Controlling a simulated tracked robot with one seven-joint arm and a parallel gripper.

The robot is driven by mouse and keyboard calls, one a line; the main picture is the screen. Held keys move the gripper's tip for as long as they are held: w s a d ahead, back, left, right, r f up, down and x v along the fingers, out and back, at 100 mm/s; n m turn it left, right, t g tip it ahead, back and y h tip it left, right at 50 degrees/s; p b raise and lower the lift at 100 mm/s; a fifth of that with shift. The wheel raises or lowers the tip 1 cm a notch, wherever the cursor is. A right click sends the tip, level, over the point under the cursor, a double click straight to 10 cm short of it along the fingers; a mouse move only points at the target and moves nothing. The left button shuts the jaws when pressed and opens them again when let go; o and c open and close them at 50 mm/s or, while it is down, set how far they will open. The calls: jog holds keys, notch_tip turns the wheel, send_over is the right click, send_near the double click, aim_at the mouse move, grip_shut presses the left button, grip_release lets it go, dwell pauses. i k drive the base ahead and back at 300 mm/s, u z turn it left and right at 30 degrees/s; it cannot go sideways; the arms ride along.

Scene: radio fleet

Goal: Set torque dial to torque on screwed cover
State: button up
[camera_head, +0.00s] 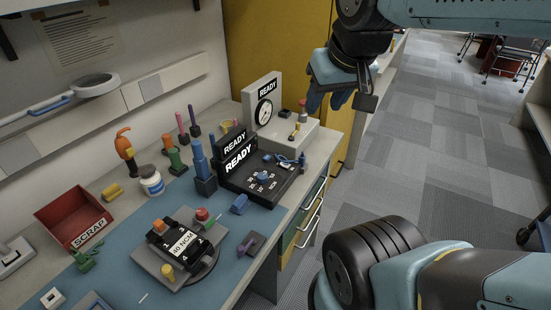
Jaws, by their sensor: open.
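A black control box (283,186) with two READY displays stands on the bench, and a blue dial (263,175) sits on its top panel among small white markings. The markings are too small to read. A black cover (181,251) labelled "10 NCM" lies on a grey fixture (150,262) at the front of the blue mat. My gripper (340,100) is open and empty at the upper right. It is in the air past the bench's right edge, apart from the box and cover.
A gauge unit (264,112) marked READY stands behind the box.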

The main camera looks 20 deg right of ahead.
aim_at(263, 177)
jog(key=z, duration=0.05)
jog(key=k, duration=0.95)
jog(key=u, duration=0.1)
jog(key=i, duration=0.5)
jog(key=u, duration=0.15)
